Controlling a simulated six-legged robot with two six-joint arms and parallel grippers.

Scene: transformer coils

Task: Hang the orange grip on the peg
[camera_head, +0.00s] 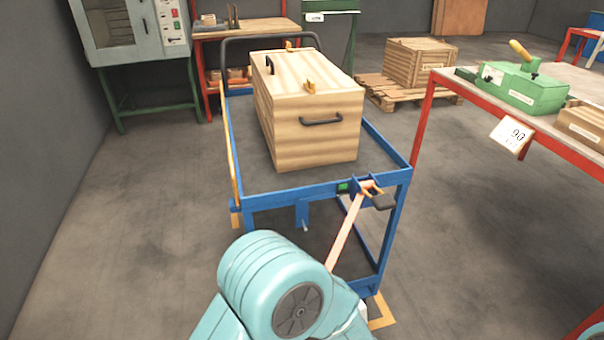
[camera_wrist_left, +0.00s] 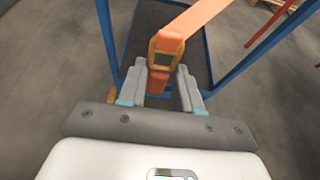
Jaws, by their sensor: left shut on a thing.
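In the left wrist view my left gripper (camera_wrist_left: 163,82) is shut on the orange grip (camera_wrist_left: 158,84). An orange strap (camera_wrist_left: 195,20) runs up from it through a yellow-orange frame (camera_wrist_left: 166,52). My arm hides the gripper and the grip there. A blue plate with a small pale pin, which looks like the peg (camera_head: 305,227), hangs below the cart's front rail, left of the strap. My right gripper is out of view.
A wooden case (camera_head: 312,132) stands on the cart. A red-framed table (camera_head: 470,100) with a green device (camera_head: 525,88) stands at the right. A wooden crate (camera_head: 420,62) sits on a pallet behind. The floor left of the cart is clear.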

